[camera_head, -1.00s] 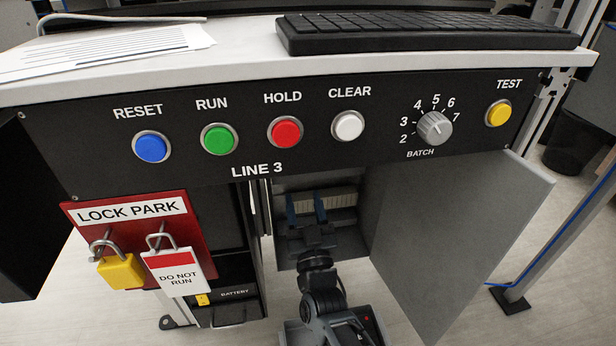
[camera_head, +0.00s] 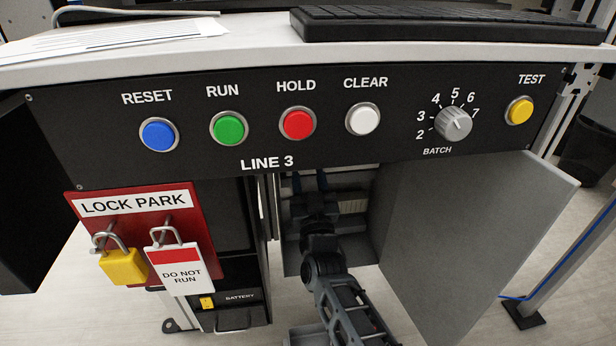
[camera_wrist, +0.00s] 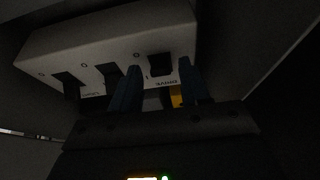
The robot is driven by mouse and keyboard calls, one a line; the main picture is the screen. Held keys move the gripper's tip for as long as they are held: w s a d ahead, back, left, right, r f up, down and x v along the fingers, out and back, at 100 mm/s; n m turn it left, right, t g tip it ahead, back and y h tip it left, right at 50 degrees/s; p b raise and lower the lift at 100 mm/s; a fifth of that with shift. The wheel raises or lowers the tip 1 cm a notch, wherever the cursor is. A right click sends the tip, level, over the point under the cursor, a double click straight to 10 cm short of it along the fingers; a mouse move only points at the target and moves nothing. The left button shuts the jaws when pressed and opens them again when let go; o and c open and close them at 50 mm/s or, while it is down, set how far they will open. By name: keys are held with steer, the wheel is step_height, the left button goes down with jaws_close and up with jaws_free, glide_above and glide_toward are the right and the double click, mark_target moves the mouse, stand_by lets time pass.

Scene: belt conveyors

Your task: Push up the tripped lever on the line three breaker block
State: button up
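The breaker block (camera_wrist: 100,48) is a pale box in the wrist view, with dark switch openings in a row, small 0 and 1 marks, and upside-down lettering by the right one. Dark levers show at the left (camera_wrist: 70,84) and middle (camera_wrist: 112,76) openings. The right opening (camera_wrist: 160,64) lies between my fingertips; the lever's position there is too dark to tell. My gripper (camera_wrist: 160,72) is open, its blue fingers apart at the block's face. In the head view, my gripper (camera_head: 309,182) is inside the cabinet, and part of the block (camera_head: 352,206) shows right of it.
The cabinet's open door (camera_head: 460,240) stands to the right of my arm. The LINE 3 button panel (camera_head: 330,155) overhangs the opening. The red LOCK PARK board (camera_head: 195,215) with a yellow padlock (camera_head: 123,267) hangs left. A small yellow piece (camera_wrist: 176,97) shows between my fingers.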

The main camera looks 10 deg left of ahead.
jaws_close()
steer(key=shift+r+p, duration=0.1)
steer(key=shift+p, duration=0.25)
steer(key=r+g+p, duration=0.1)
steer(key=g+p, duration=0.1)
steer(key=p, duration=0.6)
steer(key=r+g+h+p, duration=0.1)
steer(key=g+p, duration=0.2)
steer(key=p, duration=0.5)
steer(key=r+g+h+p, duration=0.1)
steer(key=r+g+p, duration=0.1)
steer(key=p, duration=0.5)
steer(key=shift+s+g+p, duration=0.25)
steer(key=shift+g+p, duration=0.05)
steer(key=shift+p, duration=0.1)
steer(key=shift+f+g+p, duration=0.15)
steer(key=shift+g+p, duration=0.15)
steer(key=shift+p, duration=0.4)
steer(key=shift+o, duration=0.8)
jaws_free()
